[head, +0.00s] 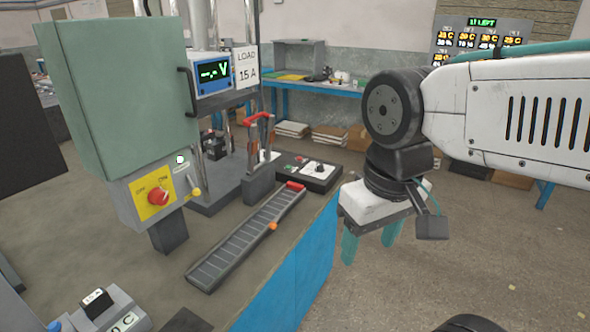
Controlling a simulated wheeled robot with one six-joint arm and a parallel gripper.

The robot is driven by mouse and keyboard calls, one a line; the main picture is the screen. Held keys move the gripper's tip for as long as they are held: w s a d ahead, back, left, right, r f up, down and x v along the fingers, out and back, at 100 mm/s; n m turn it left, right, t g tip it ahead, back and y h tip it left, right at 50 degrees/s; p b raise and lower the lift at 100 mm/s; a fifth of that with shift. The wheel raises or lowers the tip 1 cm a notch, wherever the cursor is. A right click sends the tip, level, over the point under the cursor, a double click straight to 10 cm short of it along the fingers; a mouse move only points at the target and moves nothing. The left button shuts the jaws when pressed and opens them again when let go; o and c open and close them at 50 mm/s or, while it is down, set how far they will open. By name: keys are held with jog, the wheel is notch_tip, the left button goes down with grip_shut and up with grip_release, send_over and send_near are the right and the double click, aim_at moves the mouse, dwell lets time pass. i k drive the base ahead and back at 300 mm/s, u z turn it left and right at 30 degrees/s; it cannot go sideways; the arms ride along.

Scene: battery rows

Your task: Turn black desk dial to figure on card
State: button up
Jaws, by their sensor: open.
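The black desk unit (300,174) lies flat on the bench near its right edge. A dial with a white scale (318,168) is on its top; the figure it points to is too small to read. The white card (246,67) reads "LOAD 15 A" and hangs upright beside the voltmeter. My gripper (368,252) points down with its two teal fingers apart and empty. In the picture it is to the right of and below the dial, past the bench's blue side, not touching the dial.
A green cabinet (118,90) with a red rotary switch (159,197) stands at left. A slotted grey rail (245,240) with a red end lies before the desk unit. A red-handled clamp stand (258,160) is left of the dial. Floor at right is mostly clear.

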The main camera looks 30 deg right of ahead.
aim_at(319, 167)
jog(key=z, duration=0.45)
jog(key=i, duration=0.85)
jog(key=z, duration=0.2)
